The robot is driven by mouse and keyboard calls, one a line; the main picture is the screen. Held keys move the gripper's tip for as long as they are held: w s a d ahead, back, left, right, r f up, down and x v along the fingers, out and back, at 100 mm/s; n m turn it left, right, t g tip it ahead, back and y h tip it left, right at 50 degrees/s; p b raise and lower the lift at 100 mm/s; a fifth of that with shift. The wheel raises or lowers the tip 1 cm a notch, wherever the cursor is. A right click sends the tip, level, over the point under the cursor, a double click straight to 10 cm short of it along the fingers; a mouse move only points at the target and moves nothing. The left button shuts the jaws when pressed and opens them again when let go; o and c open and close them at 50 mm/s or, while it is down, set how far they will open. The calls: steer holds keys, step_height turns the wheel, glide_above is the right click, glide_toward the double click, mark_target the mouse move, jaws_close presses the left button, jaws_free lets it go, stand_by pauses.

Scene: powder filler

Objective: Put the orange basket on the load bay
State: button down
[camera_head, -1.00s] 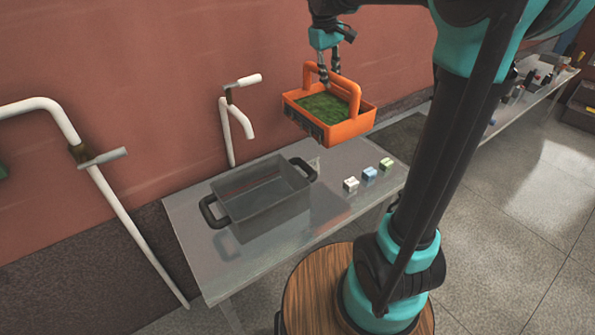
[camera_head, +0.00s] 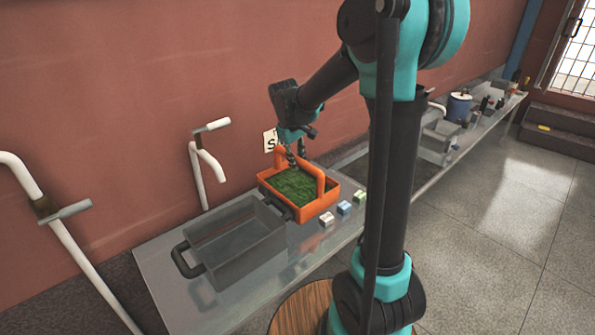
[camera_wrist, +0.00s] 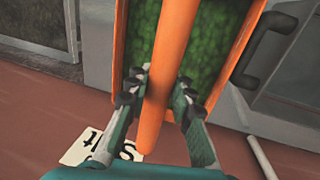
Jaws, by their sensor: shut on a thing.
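The orange basket (camera_head: 318,207), filled with green leafy stuff, is at the far end of the metal table, right of the grey bin. It looks upright and level; whether it touches the table top I cannot tell. My gripper (camera_head: 291,160) is above its wall-side part, shut on the basket's handle. In the wrist view my gripper's fingers (camera_wrist: 163,84) lie on both sides of the orange handle (camera_wrist: 160,85), with green contents below. A white sign (camera_head: 271,141) with partly hidden lettering is on the wall behind my gripper. No label reading load bay shows.
The grey bin (camera_head: 214,270) with black handles stands close left of the basket. Several small blocks (camera_head: 343,208) sit at the table's front edge. Another counter with a pot (camera_head: 459,107) runs back right.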

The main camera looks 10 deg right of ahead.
steer(key=shift+f, duration=2)
steer(key=c, duration=1.3)
jaws_free()
